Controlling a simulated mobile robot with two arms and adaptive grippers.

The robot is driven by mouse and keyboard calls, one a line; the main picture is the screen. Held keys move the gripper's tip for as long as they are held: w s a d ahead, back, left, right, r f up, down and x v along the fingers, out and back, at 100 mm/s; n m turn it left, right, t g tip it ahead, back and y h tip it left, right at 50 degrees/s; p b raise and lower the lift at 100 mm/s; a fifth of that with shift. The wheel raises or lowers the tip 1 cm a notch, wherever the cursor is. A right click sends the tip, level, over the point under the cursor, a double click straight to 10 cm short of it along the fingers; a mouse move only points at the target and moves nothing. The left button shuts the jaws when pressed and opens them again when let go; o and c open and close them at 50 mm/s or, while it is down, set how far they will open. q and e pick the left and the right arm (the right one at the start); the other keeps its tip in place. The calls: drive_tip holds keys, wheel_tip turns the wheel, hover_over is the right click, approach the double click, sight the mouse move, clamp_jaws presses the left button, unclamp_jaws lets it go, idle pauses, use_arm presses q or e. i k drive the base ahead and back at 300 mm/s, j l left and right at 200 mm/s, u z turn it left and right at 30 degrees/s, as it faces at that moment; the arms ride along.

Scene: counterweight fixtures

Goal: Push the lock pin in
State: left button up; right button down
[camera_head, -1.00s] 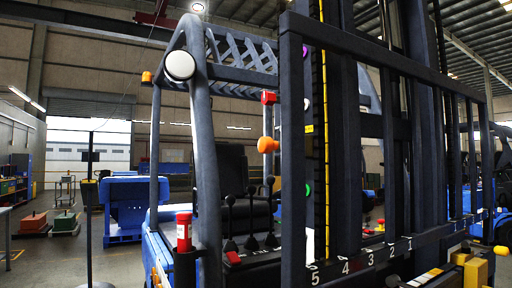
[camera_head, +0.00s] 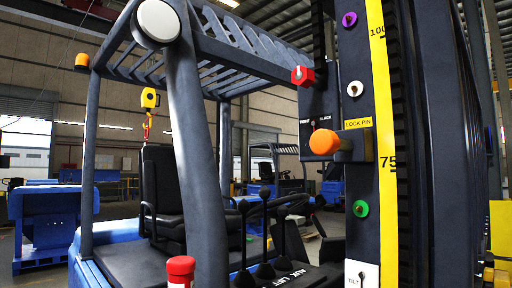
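A yellow label reading LOCK PIN (camera_head: 358,123) sits just above the stem. The knob stands clear of the post, with a visible length of stem between them. Nothing touches the knob. Neither of my grippers shows in this view.
A red knob (camera_head: 303,76) sits above the pin. Purple (camera_head: 349,19), white (camera_head: 354,89) and green (camera_head: 360,208) knobs line the post. A yellow scale strip (camera_head: 385,180) runs beside them. Black levers (camera_head: 265,235) and the cab's grey pillar (camera_head: 195,130) stand left.

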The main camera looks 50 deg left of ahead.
sight(322, 142)
drive_tip(key=j, duration=0.65)
drive_tip(key=k+j, duration=0.15)
drive_tip(key=j, duration=1.2)
